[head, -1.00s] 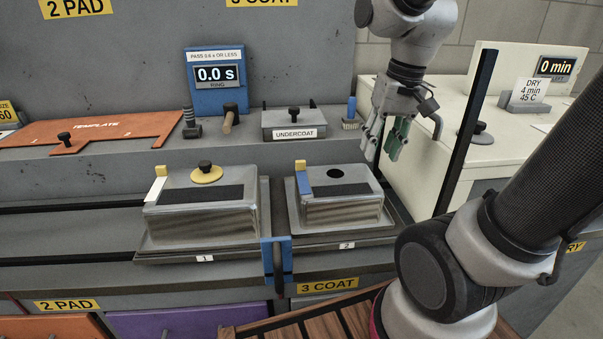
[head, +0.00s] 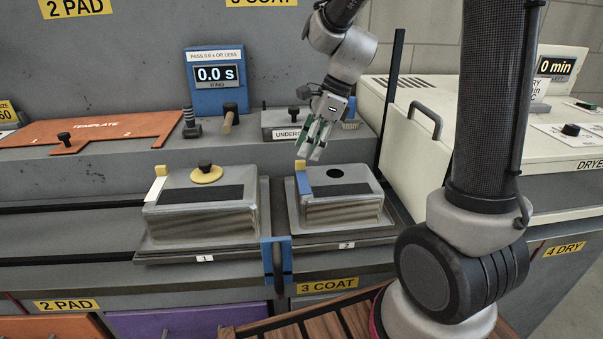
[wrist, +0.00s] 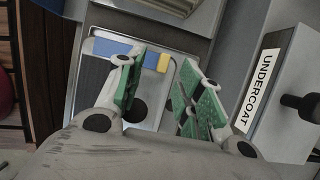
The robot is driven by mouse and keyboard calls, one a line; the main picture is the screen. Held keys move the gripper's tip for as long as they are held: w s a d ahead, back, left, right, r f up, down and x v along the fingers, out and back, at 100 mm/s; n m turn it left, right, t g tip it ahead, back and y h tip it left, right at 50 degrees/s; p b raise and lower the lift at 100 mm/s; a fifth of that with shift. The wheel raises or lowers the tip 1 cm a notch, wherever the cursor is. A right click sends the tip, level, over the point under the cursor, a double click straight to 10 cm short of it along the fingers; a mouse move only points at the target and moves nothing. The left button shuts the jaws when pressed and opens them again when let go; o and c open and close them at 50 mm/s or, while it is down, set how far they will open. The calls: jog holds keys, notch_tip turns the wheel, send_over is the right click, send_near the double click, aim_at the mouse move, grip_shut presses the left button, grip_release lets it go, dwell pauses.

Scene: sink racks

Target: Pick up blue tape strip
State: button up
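The blue tape strip (head: 304,184) lies along the left edge of the top of metal box 2, with a yellow tab (head: 300,166) at its far end. The strip also shows in the wrist view (wrist: 112,48), with the yellow tab (wrist: 164,62) at its right end. My gripper (head: 312,150) is above the far left part of box 2, its green-padded fingers pointing down. In the wrist view the fingers (wrist: 155,95) are apart with nothing between them. The strip is beyond the fingertips, partly overlapped by the left finger.
The undercoat box (head: 270,126) is behind my gripper, and a dark post (head: 391,100) rises to the right.

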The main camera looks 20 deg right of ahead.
aim_at(300, 161)
jog(key=x, duration=0.4)
jog(key=shift+w+f, duration=0.1)
jog(key=shift+w, duration=0.15)
jog(key=c, duration=0.8)
grip_shut()
notch_tip(300, 161, up, 10)
